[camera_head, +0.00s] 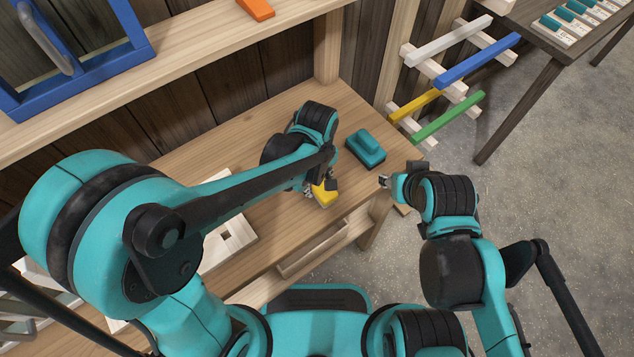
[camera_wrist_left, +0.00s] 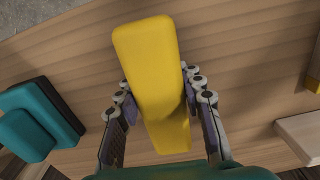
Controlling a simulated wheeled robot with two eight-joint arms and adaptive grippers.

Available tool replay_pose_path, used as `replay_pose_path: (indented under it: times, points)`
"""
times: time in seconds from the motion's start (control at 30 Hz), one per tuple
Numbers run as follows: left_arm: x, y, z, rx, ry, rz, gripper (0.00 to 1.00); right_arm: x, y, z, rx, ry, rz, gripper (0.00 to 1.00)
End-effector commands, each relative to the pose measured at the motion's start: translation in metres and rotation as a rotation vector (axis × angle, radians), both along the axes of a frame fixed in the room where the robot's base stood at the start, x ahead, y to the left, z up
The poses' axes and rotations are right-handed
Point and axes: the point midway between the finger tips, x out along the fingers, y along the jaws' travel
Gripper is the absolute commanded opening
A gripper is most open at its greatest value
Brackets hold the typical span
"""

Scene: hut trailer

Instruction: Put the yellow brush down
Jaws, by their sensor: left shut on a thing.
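The yellow brush (camera_head: 325,192) is held by my left gripper (camera_head: 321,188) over the front part of the wooden workbench (camera_head: 262,207). In the left wrist view the yellow brush (camera_wrist_left: 152,70) lies lengthwise between the two fingers of my left gripper (camera_wrist_left: 160,88), which are shut on its sides. Its far end sticks out beyond the fingers. I cannot tell whether its underside touches the wood. My right gripper (camera_head: 384,181) is small in the head view, near the bench's right end, and its finger opening is unclear.
A teal block-like object (camera_head: 366,148) stands on the bench right of my left gripper, and in the left wrist view (camera_wrist_left: 40,117) too. A pale board with a square hole (camera_head: 228,238) lies left. A rack with coloured bars (camera_head: 440,85) stands beyond the right end. Bare wood surrounds the brush.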

Motion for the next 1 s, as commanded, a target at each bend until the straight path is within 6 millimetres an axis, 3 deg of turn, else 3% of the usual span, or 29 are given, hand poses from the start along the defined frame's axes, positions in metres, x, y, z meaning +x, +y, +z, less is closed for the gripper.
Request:
replay_pose_path:
  times: [0.13, 0.17, 0.23, 0.63, 1.0]
  points:
    - [0.0, 0.0, -0.002, 0.0, 0.0, 0.0, 0.05, 0.0, 0.0, -0.002, 0.0, 0.0, 0.0, 0.4]
    - [0.0, 0.0, -0.002, 0.0, 0.0, 0.0, 0.42, 0.0, 0.0, -0.001, 0.0, 0.0, 0.0, 0.4]
    - [0.0, 0.0, -0.002, 0.0, 0.0, 0.0, 0.58, 0.0, 0.0, -0.001, 0.0, 0.0, 0.0, 0.4]
    - [0.0, 0.0, 0.006, 0.0, 0.0, 0.0, 0.58, 0.0, 0.0, 0.006, 0.0, 0.0, 0.0, 0.4]
    - [0.001, -0.001, 0.071, 0.0, 0.0, 0.0, 0.58, 0.0, 0.0, 0.038, 0.0, 0.0, 0.0, 0.4]
